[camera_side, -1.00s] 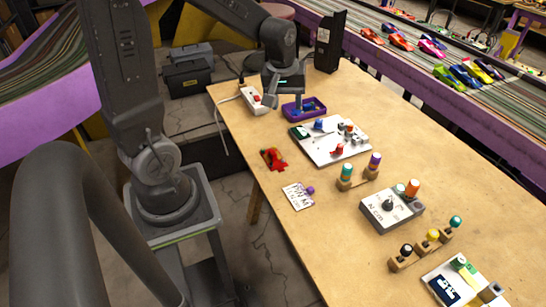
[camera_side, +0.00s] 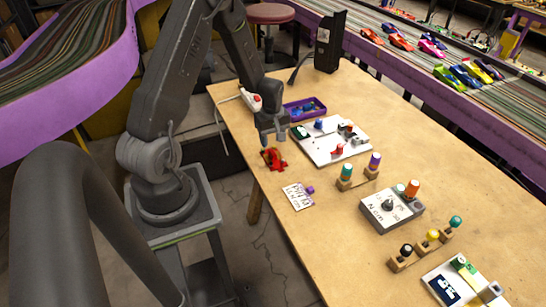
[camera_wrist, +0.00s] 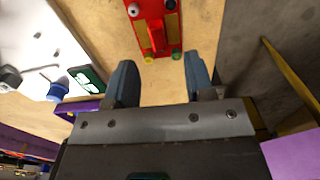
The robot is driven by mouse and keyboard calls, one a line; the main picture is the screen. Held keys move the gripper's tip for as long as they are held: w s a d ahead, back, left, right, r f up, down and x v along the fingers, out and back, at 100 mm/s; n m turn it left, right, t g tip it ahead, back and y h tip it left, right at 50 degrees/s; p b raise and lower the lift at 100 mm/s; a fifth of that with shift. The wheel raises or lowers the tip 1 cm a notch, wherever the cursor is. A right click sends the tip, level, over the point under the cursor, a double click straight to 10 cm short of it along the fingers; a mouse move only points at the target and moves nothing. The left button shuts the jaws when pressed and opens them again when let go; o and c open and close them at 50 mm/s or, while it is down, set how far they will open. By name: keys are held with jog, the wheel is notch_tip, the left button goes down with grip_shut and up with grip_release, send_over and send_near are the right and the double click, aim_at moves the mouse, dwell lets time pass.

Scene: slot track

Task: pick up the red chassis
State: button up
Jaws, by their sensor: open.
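The red chassis (camera_side: 273,159) lies on the wooden table near its left edge in the side view. In the wrist view the red chassis (camera_wrist: 154,28) is at the top centre, with a raised red middle part and small wheels at its corners. My gripper (camera_side: 272,143) is just above and behind the chassis in the side view, pointing down. In the wrist view my gripper's fingers (camera_wrist: 160,80) are apart with only bare table between them. The chassis lies beyond the fingertips, and its far end is cut off by the frame.
A white board (camera_side: 322,153) with several coloured pieces lies right of the chassis. A purple tray (camera_side: 318,109) stands behind. A white card (camera_side: 298,199) with a purple knob lies in front. A white and red power strip (camera_side: 251,98) sits at the table edge. Bare table surrounds the chassis.

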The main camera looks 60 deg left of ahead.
aim_at(273, 152)
jog(key=shift+w+f, duration=0.15)
jog(key=shift+f, duration=2.8)
jog(key=shift+c, duration=0.3)
grip_shut()
